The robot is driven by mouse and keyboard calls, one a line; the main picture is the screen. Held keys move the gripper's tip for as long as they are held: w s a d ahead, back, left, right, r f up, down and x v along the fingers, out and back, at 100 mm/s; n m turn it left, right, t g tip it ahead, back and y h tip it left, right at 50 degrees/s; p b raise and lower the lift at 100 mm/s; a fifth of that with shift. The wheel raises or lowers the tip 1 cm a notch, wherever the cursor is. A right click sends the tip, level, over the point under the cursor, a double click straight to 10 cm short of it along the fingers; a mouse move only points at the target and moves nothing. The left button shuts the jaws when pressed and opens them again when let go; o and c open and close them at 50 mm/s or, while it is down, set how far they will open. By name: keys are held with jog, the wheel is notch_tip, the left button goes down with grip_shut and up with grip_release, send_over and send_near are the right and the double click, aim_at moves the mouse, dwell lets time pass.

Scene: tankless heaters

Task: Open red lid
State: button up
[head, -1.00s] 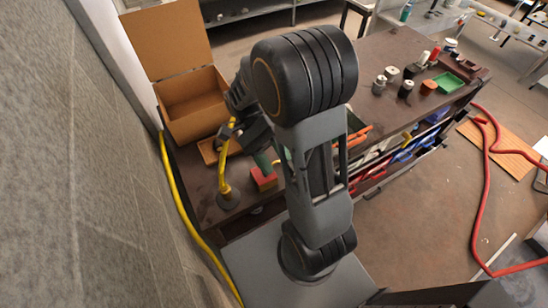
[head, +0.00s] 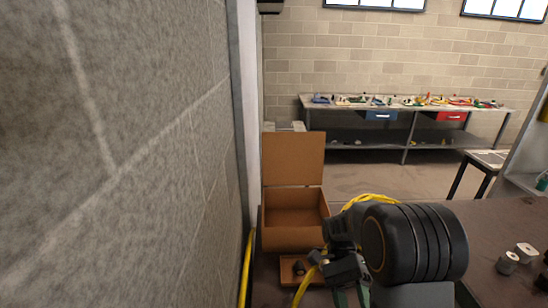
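No red lid that I can make out is in the head view now. My gripper (head: 351,297) hangs at the bottom edge, its two greenish fingers pointing down with a gap between them. It looks open, and I see nothing between the fingers. The fingertips are partly cut off by the frame edge, so what lies below them is hidden.
An open cardboard box (head: 280,238) stands behind my gripper, with a small tray (head: 290,283) in front of it. A yellow hose (head: 246,270) runs along the block wall (head: 150,150) at left. Small cylinders (head: 507,263) stand at right. A far bench (head: 350,143) holds tools.

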jog(key=w+f+b, duration=0.1)
jog(key=w+f, duration=0.9)
jog(key=f, duration=0.1)
jog(key=shift+d+b, duration=0.15)
jog(key=shift+b, duration=0.15)
jog(key=shift+r, duration=0.15)
